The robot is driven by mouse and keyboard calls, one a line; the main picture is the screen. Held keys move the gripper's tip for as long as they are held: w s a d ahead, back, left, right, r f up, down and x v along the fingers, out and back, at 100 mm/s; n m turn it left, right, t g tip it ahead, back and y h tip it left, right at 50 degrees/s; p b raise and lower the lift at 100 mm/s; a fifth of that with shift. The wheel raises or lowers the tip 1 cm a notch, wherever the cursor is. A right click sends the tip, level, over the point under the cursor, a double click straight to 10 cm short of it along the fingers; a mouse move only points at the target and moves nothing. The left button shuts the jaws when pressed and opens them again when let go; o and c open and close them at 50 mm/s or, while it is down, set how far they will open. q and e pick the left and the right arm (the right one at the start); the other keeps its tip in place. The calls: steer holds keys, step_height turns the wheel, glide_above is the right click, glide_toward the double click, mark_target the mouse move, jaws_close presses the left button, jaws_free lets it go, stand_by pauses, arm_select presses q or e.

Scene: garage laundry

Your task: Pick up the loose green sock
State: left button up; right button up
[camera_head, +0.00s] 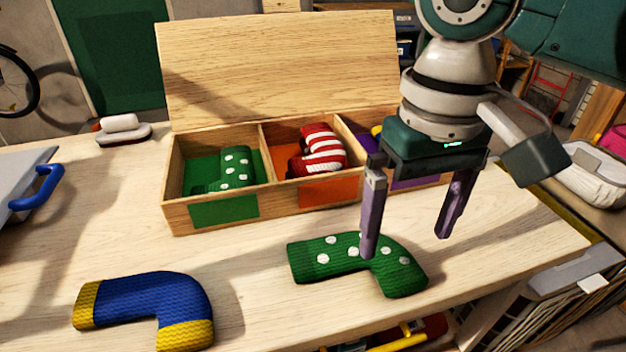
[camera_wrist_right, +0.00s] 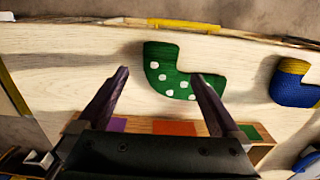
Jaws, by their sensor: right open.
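The loose green sock (camera_head: 345,258) with white dots lies flat on the table in front of the wooden box. It also shows in the right wrist view (camera_wrist_right: 170,72), ahead of the fingertips and toward the right finger. My right gripper (camera_head: 408,246) is open and empty above the sock's right part. In the head view one finger overlaps the sock and the other is to its right, over bare table. I cannot tell whether the finger touches it. My left gripper is not in view.
The lidded wooden box (camera_head: 215,213) behind holds another green dotted sock (camera_head: 236,167) at left and a red-and-white striped sock (camera_head: 318,152) in the middle. A blue-and-yellow sock (camera_head: 150,300) lies front left. A brush (camera_head: 122,130) stands back left. The table's front edge is close.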

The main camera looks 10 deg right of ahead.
mark_target(398, 263)
step_height(398, 263, down, 6)
steer(key=shift+r+b, duration=0.2)
steer(key=shift+b, duration=0.45)
steer(key=shift+w, duration=0.1)
steer(key=c, duration=1.4)
steer(key=shift+r, duration=0.1)
